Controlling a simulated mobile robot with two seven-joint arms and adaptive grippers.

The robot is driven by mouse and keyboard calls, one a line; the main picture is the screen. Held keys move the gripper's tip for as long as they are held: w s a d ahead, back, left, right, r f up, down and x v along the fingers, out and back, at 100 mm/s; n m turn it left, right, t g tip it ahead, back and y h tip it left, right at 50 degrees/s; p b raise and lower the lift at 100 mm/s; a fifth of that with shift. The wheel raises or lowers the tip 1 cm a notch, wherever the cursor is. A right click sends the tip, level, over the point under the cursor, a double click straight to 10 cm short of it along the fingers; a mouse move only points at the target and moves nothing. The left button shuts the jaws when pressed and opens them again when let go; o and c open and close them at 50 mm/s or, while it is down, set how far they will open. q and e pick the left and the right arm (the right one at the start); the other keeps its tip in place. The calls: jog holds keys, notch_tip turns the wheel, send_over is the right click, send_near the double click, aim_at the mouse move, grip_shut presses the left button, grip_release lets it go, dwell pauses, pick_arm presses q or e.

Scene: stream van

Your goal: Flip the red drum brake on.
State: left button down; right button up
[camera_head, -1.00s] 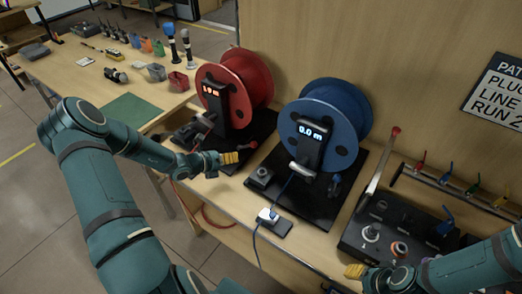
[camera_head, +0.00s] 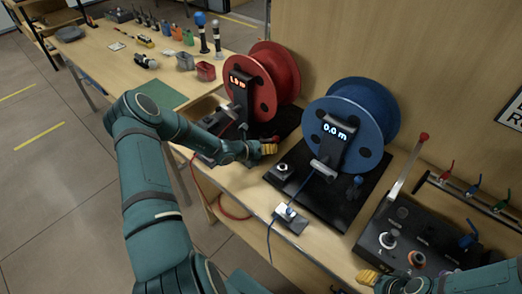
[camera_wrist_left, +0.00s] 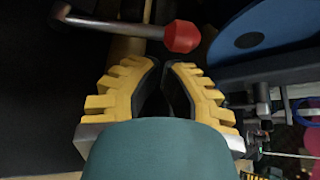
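The red drum (camera_head: 274,66) stands on a black base, with a lit display on its post. Its brake lever is a metal bar with a red knob (camera_wrist_left: 182,37); in the head view the red knob (camera_head: 277,139) shows just beside my left gripper (camera_head: 268,148). In the left wrist view, the yellow fingers of my left gripper (camera_wrist_left: 162,64) are closed together with nothing between them. The lever and knob lie just beyond the fingertips; I cannot tell whether they touch. My right gripper (camera_head: 368,277) is at the bottom right, its fingers mostly cut off.
The blue drum (camera_head: 350,112), reading 0.0 m, stands to the right on its own black base. A control box (camera_head: 400,232) with a long red-tipped lever is farther right. A grey bin (camera_head: 185,62), a red bin (camera_head: 206,71) and tools sit on the bench behind.

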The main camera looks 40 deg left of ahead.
pick_arm(q)
jog(key=shift+x, duration=1)
pick_arm(e)
jog(key=shift+f, duration=0.1)
